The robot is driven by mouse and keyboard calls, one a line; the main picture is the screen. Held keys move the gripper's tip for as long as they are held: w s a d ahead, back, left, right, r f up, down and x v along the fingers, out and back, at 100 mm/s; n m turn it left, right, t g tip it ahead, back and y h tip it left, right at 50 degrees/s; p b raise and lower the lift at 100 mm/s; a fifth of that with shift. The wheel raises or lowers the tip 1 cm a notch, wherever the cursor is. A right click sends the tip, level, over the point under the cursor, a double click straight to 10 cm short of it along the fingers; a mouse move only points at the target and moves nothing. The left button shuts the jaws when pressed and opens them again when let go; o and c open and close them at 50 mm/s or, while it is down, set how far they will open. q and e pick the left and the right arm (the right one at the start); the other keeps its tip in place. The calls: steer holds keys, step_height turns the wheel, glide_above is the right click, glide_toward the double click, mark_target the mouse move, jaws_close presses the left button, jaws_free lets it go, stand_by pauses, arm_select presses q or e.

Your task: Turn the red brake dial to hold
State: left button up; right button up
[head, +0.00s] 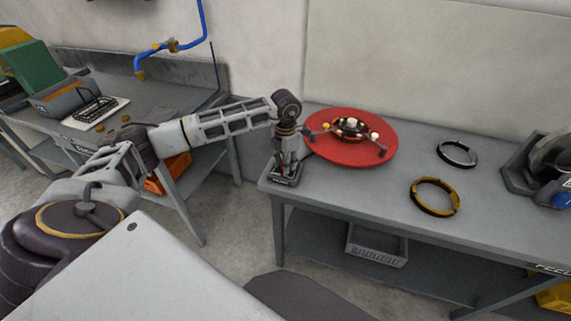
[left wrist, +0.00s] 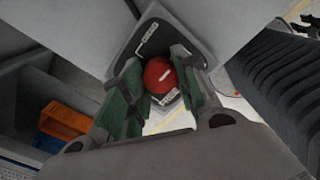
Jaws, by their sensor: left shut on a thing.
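The red brake dial (left wrist: 159,75) shows in the left wrist view as a round red knob with a short white mark slanting across its face. It sits on a dark grey plate (left wrist: 150,45) with small white labels, too small to read for certain. My left gripper (left wrist: 157,88) has its green-padded fingers on both sides of the dial and is shut on it. In the head view my left gripper (head: 286,170) points down at the near left corner of the grey table, over the dial's base (head: 284,180); the dial itself is hidden there. My right gripper is not in view.
A large red disc (head: 345,152) with a spoked hub (head: 351,128) stands close right of my left gripper. A grey ring (head: 457,153) and a yellow-and-black ring (head: 435,196) lie on the grey table (head: 400,175). A grey crate (head: 377,246) is on the shelf below.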

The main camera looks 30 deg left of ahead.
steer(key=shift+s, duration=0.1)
arm_select(q)
steer(key=o, duration=1)
steer(key=shift+o, duration=0.2)
steer(key=shift+r, duration=0.75)
step_height(320, 180, up, 11)
steer(key=shift+f, duration=0.2)
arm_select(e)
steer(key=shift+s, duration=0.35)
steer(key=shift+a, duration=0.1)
